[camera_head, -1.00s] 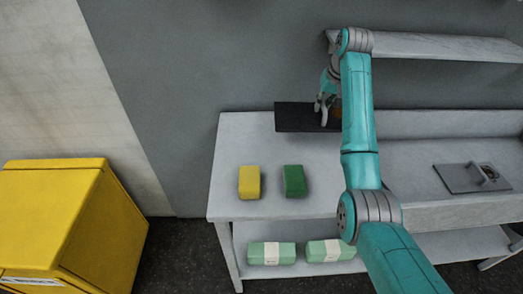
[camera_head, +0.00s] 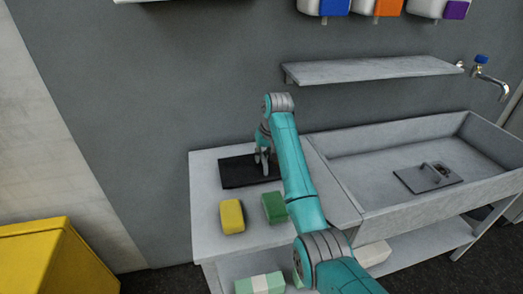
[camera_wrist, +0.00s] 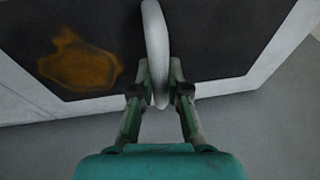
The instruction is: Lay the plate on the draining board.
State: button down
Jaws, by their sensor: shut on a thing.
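My gripper (camera_head: 264,160) is over the dark board (camera_head: 236,172) at the back of the counter's left part; this board looks like the draining board. In the wrist view my gripper (camera_wrist: 160,84) is shut on a white plate (camera_wrist: 155,40), seen nearly edge-on between the fingers. The plate stands on edge over the dark board (camera_wrist: 205,38); I cannot tell whether it touches it. In the head view I cannot make out the plate.
A yellow block (camera_head: 231,216) and a green block (camera_head: 274,207) stand on the counter in front of the board. A sink (camera_head: 400,165) to the right holds a grey square plate-like thing with a handle (camera_head: 428,178). A shelf (camera_head: 375,70) hangs above, and a yellow bin (camera_head: 45,262) stands left.

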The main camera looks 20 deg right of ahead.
jog(key=shift+f, duration=0.65)
jog(key=shift+f, duration=0.1)
jog(key=c, duration=1.2)
grip_release()
jog(key=shift+f, duration=0.15)
jog(key=shift+o, duration=0.2)
